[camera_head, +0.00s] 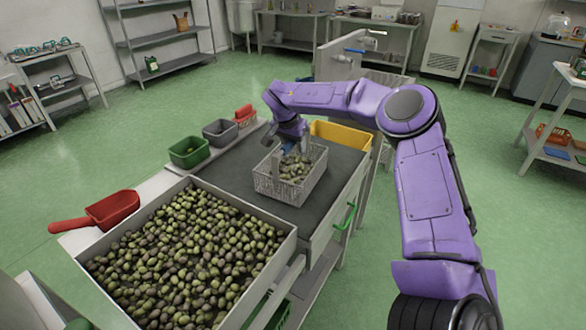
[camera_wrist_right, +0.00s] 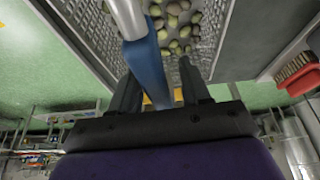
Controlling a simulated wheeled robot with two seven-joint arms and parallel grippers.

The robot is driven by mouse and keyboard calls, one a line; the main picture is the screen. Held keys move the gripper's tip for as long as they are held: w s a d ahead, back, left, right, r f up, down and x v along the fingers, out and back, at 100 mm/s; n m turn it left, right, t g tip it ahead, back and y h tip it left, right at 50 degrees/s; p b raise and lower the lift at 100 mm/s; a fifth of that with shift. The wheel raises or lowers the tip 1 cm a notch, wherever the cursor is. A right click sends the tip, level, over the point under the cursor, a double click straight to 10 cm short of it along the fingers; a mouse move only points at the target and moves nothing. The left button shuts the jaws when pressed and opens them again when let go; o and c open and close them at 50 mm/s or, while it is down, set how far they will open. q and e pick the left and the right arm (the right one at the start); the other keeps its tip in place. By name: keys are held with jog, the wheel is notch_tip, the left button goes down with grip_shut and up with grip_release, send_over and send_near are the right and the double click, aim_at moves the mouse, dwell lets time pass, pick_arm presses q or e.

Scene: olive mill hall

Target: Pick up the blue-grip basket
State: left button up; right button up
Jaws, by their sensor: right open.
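The blue-grip basket (camera_head: 278,189) is a grey mesh basket with olives in it. It stands on the dark top of the bench. Its handle has a blue grip (camera_head: 289,147), partly hidden by my gripper in the head view. My right gripper (camera_head: 291,143) is over the basket, at the handle. In the right wrist view the open fingers (camera_wrist_right: 160,88) stand on either side of the blue grip (camera_wrist_right: 150,77), which is nearer the left finger. I cannot tell whether a finger touches it. My left gripper is not in view.
A large tray of olives (camera_head: 292,243) is in front of the basket. A red scoop (camera_head: 112,209), a green bin (camera_head: 189,152) and a grey bin (camera_head: 220,132) are to the left. A yellow bin (camera_head: 341,136) is behind. Bare bench top (camera_head: 240,185) lies left of the basket.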

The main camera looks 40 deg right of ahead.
jog(key=shift+c, duration=0.3)
grip_shut()
